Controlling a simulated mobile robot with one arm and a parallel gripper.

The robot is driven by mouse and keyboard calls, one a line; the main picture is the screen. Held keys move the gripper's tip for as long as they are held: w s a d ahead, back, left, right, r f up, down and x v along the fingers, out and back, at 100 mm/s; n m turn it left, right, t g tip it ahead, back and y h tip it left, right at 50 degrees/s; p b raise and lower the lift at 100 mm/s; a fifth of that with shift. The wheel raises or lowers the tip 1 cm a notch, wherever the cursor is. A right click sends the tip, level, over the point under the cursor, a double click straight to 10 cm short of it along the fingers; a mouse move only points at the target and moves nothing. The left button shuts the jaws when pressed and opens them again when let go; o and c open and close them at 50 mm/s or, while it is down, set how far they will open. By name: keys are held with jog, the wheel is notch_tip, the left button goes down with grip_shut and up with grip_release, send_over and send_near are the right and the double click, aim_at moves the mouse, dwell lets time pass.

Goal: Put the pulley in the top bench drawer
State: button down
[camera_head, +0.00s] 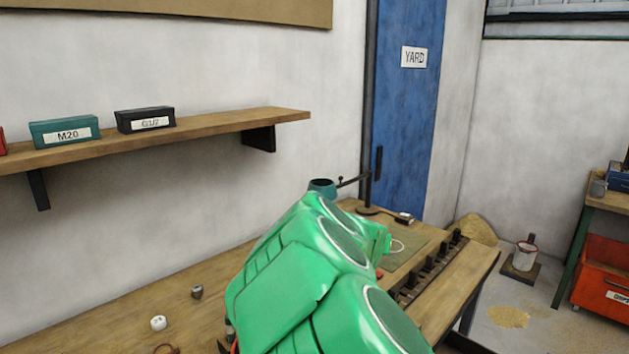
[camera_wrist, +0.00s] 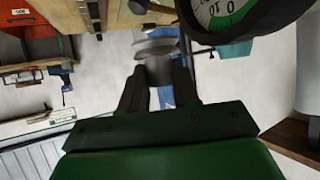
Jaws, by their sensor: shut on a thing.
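My gripper (camera_wrist: 158,76) shows in the wrist view with two dark fingers shut on a grey, stepped, round piece, the pulley (camera_wrist: 156,46). The pulley sits between the fingertips, with its wider discs beyond them. In the head view my green arm covers the middle, and my gripper and the pulley are hidden behind it. The wooden bench (camera_head: 220,280) runs along the wall. I cannot make out the top bench drawer in either view.
A lamp (camera_head: 322,187), a green mat (camera_head: 405,250) and a rack of dark pieces (camera_head: 429,268) are on the bench. A white die-like block (camera_head: 158,322) and a small dark part (camera_head: 197,291) lie at left. A dial (camera_wrist: 222,14) shows close in the wrist view. A red bin (camera_head: 603,283) stands right.

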jog(key=s+d+f, duration=0.3)
jog(key=d+f, duration=0.7)
jog(key=f, duration=0.1)
jog(key=a+n+y, duration=0.1)
jog(key=a, duration=0.2)
jog(key=a+f+n+y, duration=0.1)
jog(key=a, duration=0.3)
jog(key=a+n+y, duration=0.1)
jog(key=a, duration=0.2)
jog(key=shift+s+a+f+t+y, duration=0.1)
jog(key=shift+a+f+t+y, duration=0.15)
jog(key=shift+t+y, duration=0.05)
jog(key=shift+d, duration=0.15)
dwell(0.5)
